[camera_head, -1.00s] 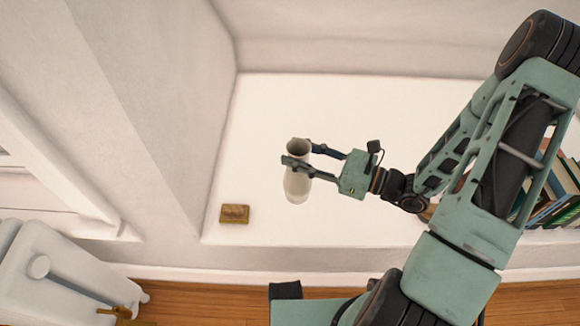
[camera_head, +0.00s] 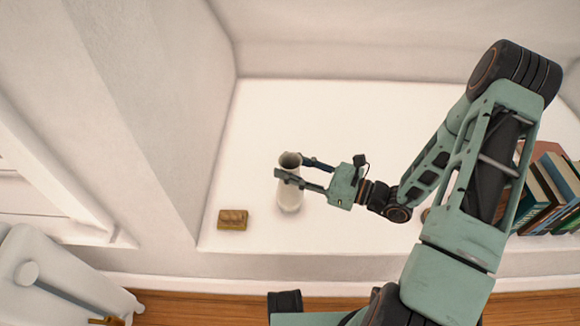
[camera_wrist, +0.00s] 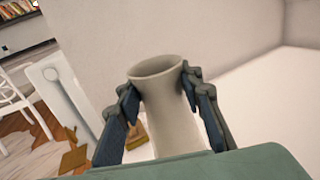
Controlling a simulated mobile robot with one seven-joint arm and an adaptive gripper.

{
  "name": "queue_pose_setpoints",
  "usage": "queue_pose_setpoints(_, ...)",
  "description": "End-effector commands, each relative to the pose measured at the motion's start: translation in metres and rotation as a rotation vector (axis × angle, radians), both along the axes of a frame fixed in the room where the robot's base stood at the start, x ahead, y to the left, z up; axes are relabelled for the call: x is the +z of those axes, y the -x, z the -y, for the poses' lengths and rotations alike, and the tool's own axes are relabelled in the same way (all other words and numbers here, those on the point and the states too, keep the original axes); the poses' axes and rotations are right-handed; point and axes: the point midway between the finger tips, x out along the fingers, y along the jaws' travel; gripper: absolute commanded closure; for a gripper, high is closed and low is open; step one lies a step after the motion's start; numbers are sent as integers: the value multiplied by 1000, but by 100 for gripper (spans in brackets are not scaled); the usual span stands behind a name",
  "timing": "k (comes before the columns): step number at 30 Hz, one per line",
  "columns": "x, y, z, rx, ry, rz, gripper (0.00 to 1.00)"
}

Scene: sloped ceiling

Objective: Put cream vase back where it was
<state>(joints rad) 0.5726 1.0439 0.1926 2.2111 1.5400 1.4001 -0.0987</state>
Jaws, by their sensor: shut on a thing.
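The cream vase (camera_head: 290,196) is upright over the white ledge, right of a small wooden block. My gripper (camera_head: 289,170) is shut on the vase near its top, with a finger on each side. In the wrist view the vase (camera_wrist: 168,110) stands between the two dark fingers (camera_wrist: 163,95), its round open mouth towards the camera. Its lower part is hidden there by my gripper's body. I cannot tell whether its base touches the ledge.
The small wooden block (camera_head: 232,219) lies on the white ledge (camera_head: 330,110) near its front left corner. Several books (camera_head: 548,195) stand at the right, partly behind my arm. The ledge behind the vase is clear.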

Motion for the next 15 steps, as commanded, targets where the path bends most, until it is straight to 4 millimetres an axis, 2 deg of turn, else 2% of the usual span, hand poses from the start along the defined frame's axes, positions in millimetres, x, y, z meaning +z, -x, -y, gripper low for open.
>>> queue_pose_setpoints(2, -3, 0, 0, 0, -3, 1, 100)
queue_pose_setpoints(3, -3, 0, 0, 0, 0, 0, 64)
queue_pose_setpoints(6, -3, 0, 0, 0, 0, 0, 53)
queue_pose_setpoints(8, -3, 0, 0, 0, 0, 0, 48)
queue_pose_setpoints(15, -2, 0, 0, 0, 0, 0, 48)
